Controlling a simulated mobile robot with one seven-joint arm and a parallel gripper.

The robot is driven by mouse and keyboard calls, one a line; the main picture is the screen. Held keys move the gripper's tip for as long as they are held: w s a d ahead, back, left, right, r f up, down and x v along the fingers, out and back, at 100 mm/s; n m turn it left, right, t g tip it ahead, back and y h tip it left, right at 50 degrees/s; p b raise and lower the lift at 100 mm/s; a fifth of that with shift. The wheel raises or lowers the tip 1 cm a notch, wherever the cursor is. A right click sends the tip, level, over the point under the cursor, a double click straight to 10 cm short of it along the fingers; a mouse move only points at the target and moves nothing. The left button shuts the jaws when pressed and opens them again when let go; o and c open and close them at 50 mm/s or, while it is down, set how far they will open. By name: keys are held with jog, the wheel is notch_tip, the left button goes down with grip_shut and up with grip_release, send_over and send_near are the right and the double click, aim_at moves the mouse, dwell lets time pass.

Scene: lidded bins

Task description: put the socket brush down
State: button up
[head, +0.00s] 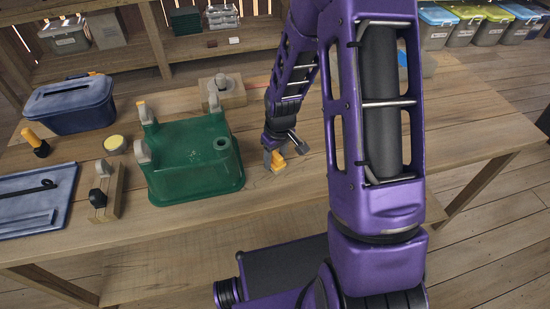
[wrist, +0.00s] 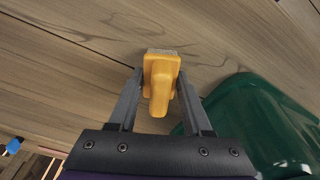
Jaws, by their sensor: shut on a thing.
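The socket brush, a small orange-yellow piece with a pale grey-brown end, shows in the head view (head: 278,161) and in the wrist view (wrist: 160,82). My gripper (head: 274,155) is shut on it, with one finger on each side in the wrist view (wrist: 160,100). The gripper points down, and the brush is low over the wooden table (head: 280,205), just right of the green bin. I cannot tell whether the brush touches the table.
The green upturned bin (head: 190,172) stands close left of my gripper and also shows in the wrist view (wrist: 255,120). A wooden block with a grey knob (head: 226,95) is behind. A blue bin (head: 70,108) and blue lid (head: 35,200) lie left. Table in front is clear.

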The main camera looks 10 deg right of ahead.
aim_at(278, 156)
jog(key=shift+f, duration=0.1)
jog(key=o, duration=1.2)
jog(key=r, duration=0.4)
jog(key=s+r+p, duration=0.1)
jog(key=r, duration=0.7)
jog(key=shift+s+d+r, duration=0.15)
jog(key=shift+s+d, duration=0.05)
jog(key=shift+d, duration=0.1)
